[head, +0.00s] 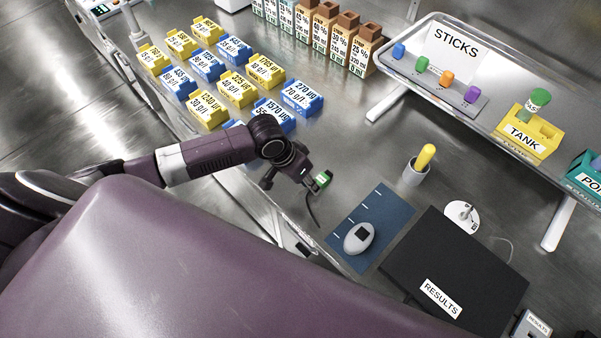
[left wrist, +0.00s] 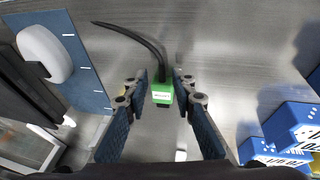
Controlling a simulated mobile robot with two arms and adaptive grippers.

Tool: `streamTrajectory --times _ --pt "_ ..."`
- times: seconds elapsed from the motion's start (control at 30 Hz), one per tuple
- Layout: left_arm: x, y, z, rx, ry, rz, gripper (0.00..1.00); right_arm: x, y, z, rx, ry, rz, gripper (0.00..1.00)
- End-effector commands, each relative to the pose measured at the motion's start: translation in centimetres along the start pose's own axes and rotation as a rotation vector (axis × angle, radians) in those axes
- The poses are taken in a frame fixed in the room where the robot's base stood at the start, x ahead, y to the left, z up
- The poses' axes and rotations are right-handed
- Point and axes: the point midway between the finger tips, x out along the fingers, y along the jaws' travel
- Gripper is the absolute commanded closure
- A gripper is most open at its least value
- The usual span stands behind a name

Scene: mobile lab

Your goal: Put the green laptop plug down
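The green laptop plug (head: 323,179) is at the fingertips of my left gripper (head: 316,184), over the near edge of the bench, left of the blue mat. In the left wrist view the plug (left wrist: 162,94), with a white label, lies between the two fingertips (left wrist: 162,84). The fingers are close on both sides of it; I cannot tell whether they touch it. Its black cable (left wrist: 135,35) runs away to the upper left. Whether the plug touches the bench is unclear. My right gripper is not in view.
The blue mat (head: 372,205) with a white mouse-like device (head: 359,237) is close to the right. A black laptop (head: 455,265) marked RESULTS lies beyond it. Several blue and yellow boxes (head: 237,88) stand behind. A cup with a yellow-topped item (head: 416,172) stands farther right.

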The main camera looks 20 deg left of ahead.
Motion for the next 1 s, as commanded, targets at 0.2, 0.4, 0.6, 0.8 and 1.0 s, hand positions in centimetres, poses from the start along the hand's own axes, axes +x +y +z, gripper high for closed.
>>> streamTrajectory --times 0.2,0.4,0.6,0.8,1.0 --pt "-4.6 -0.2 0.0 0.002 0.004 -0.003 0.76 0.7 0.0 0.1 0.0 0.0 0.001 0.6" --pt "-8.8 -0.2 0.1 0.001 0.001 -0.003 0.76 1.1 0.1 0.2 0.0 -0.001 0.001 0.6" --pt "-11.2 -0.1 0.0 0.0 0.0 -0.001 0.76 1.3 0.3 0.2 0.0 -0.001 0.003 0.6" --pt "-11.7 -0.1 0.0 -0.001 0.0 -0.001 0.76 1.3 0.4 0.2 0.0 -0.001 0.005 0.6" --pt "-11.7 -0.1 0.0 -0.001 0.0 0.0 0.76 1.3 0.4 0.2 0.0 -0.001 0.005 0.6"
